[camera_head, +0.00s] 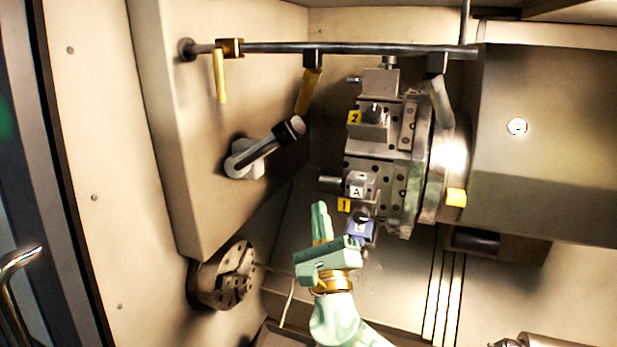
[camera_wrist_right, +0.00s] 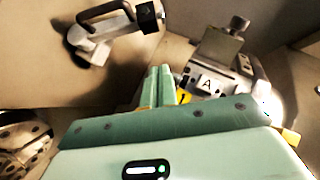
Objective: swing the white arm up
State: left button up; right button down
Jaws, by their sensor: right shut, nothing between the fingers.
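The white arm (camera_head: 246,158) is mounted on the beige left wall of the cell. My left gripper is not in view.
A tool turret (camera_head: 385,150) with blocks labelled A, 1 and 2 stands right of the arm, close to my right gripper. A round chuck (camera_head: 224,276) is at lower left. A dark rail (camera_head: 350,48) with yellow nozzles crosses above. Open space lies between arm and gripper.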

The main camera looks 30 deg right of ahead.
jog(key=w+r+p, duration=0.5)
jog(key=w+r, duration=0.4)
jog(key=shift+w+d, duration=0.15)
jog(key=shift+d, duration=0.25)
jog(key=shift+f, duration=0.1)
